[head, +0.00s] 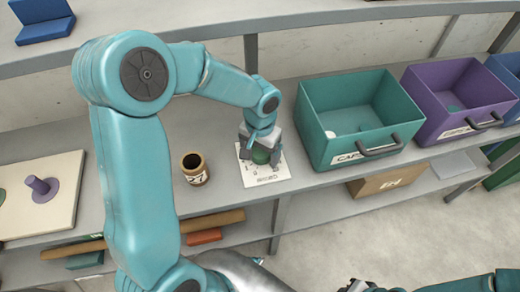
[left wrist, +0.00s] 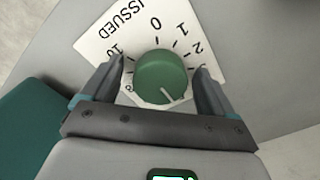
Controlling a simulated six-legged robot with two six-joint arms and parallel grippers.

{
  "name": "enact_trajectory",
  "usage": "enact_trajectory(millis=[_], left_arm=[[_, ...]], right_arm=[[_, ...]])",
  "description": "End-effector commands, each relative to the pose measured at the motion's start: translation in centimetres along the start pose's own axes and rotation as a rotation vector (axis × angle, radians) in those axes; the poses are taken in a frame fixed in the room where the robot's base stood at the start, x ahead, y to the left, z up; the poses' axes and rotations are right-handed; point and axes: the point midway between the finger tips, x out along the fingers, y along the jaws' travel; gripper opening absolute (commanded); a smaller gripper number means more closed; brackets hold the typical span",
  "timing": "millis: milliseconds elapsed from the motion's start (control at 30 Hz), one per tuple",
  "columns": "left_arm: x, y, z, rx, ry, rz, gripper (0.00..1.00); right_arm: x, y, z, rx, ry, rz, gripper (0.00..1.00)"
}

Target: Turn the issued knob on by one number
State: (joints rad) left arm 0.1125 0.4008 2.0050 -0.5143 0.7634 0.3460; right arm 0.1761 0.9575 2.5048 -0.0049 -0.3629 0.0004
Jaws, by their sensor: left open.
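The green round knob (left wrist: 161,75) sits on a white plate (left wrist: 100,38) marked ISSUED with numbers around it. 0, 1 and 2 read clearly in the left wrist view; the numbers near the fingers are partly hidden. The knob's white pointer line is at the gripper's side of the knob, facing away from the 0. My left gripper (left wrist: 159,68) is open, with one finger on each side of the knob. In the head view my left gripper (head: 261,146) is over the plate (head: 262,178), partly hiding the knob (head: 261,156). My right gripper (head: 362,286) shows only partly at the bottom edge.
A brown jar (head: 194,170) stands left of the plate. A teal bin (head: 318,140) and a purple bin (head: 437,115) stand to the right on the shelf. A board with a purple peg (head: 40,185) lies at the left.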

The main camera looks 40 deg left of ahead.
Motion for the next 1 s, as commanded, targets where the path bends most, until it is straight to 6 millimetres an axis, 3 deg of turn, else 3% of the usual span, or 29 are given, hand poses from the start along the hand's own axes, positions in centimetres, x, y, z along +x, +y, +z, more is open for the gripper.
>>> enact_trajectory(millis=[100, 267, 633, 1000], left_arm=[[-0.01, -0.05, -0.09, 0.0, 0.0, 0.0, 0.84], [-0.02, -0.12, -0.19, 0.0, 0.0, 0.0, 0.32], [-0.01, -0.14, -0.19, 0.048, 0.0, -0.001, 0.31], [-0.01, -0.28, -0.22, 0.285, 0.0, -0.001, 0.31]], right_arm=[[0.0, 0.0, 0.0, 0.0, 0.0, 0.0, 0.0], [0.0, 0.0, 0.0, 0.0, 0.0, 0.0, 0.0], [-0.01, 0.0, 0.0, 0.0, 0.0, 0.0, 0.0], [-0.18, -0.07, 0.0, 0.0, 0.0, 0.0, 0.0]])
